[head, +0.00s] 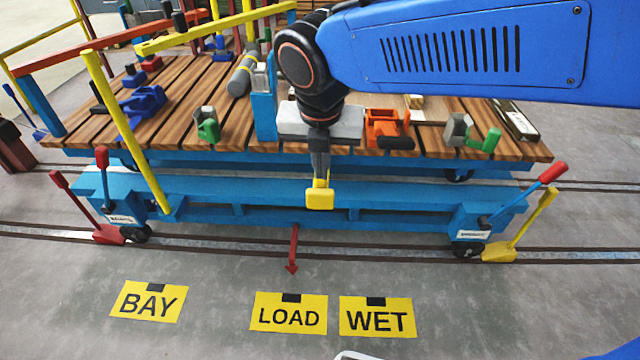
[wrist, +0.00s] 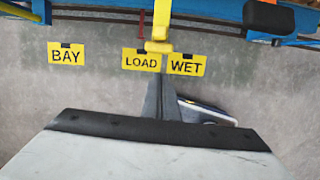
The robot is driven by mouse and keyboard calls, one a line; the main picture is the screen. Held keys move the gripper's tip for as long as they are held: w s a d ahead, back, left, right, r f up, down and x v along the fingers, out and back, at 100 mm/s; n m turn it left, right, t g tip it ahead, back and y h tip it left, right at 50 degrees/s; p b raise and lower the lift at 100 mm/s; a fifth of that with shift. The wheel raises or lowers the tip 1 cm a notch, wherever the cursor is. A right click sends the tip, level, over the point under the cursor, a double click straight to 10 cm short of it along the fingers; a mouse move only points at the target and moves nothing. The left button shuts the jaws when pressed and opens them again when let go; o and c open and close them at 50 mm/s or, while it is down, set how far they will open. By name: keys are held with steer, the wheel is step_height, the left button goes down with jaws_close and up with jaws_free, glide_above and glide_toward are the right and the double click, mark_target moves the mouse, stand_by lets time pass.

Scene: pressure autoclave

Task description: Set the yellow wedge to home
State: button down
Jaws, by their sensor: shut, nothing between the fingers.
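The yellow wedge (head: 499,252) sits on the floor at the right front wheel of the lower blue carriage. Its yellow handle slants up to the right. My gripper (head: 320,180) is shut and empty in front of the carriage's middle, well left of the wedge and apart from it. A yellow block (head: 320,196) shows at the fingertips. I cannot tell whether it belongs to the fingers. In the wrist view my gripper (wrist: 158,57) points toward the carriage, with the yellow block (wrist: 158,46) at its end. I cannot make out the wedge there.
A red wedge (head: 108,234) with a red handle stands by the left wheel. The blue carriage (head: 350,213) runs on rails under a slatted wooden deck (head: 180,105) bearing fixtures. Yellow floor signs read BAY (head: 147,302), LOAD (head: 289,315) and WET (head: 377,319). The floor beyond them is mostly clear.

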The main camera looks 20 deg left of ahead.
steer(key=shift+s+a+f+n, duration=0.1)
steer(key=shift+s+a+n, duration=0.2)
steer(key=shift+a, duration=0.1)
glide_toward(319, 190)
steer(key=f, duration=0.2)
steer(key=s+f, duration=0.2)
steer(key=f, duration=0.1)
steer(key=shift+s+d+f, duration=0.2)
steer(key=shift+d+f, duration=0.15)
steer(key=shift+w+a, duration=0.25)
steer(key=shift+w, duration=0.9)
steer(key=shift+w+a, duration=0.25)
steer(key=shift+w, duration=0.6)
steer(key=w+a, duration=0.2)
steer(key=w, duration=0.9)
steer(key=shift+w+a, duration=0.15)
steer(key=shift+a, duration=0.2)
steer(key=shift+r, duration=0.1)
